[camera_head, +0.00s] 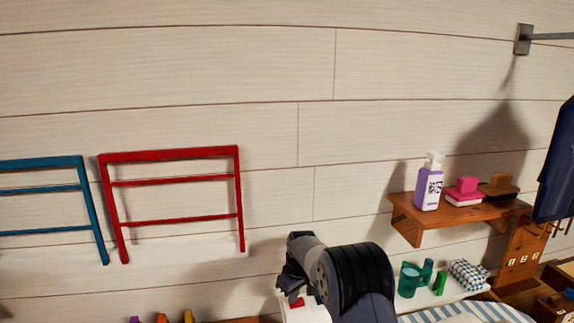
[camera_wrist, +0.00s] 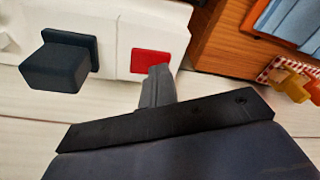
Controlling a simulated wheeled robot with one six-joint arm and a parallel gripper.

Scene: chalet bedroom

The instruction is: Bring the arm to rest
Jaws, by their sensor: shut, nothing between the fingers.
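My arm (camera_head: 345,280) rises from the bottom of the head view, a little right of the middle, in front of the plank wall. In the wrist view my gripper (camera_wrist: 158,75) shows as grey fingers held together, with nothing between them. The fingertips appear just below a red patch on a white object (camera_wrist: 120,20); I cannot tell whether they touch it. A dark block (camera_wrist: 62,62) stands out from the same white object, left of the fingers. Part of the white object (camera_head: 308,312) shows beneath my arm in the head view.
A wooden shelf (camera_head: 406,220) at the right holds a purple bottle (camera_head: 428,188), a pink-and-white item (camera_head: 464,192) and a brown item. Below it, a white ledge holds green items and a checkered bundle (camera_head: 468,274). A red frame (camera_head: 175,154) and blue frame (camera_head: 40,163) are at left. Dark cloth (camera_head: 556,170) hangs right.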

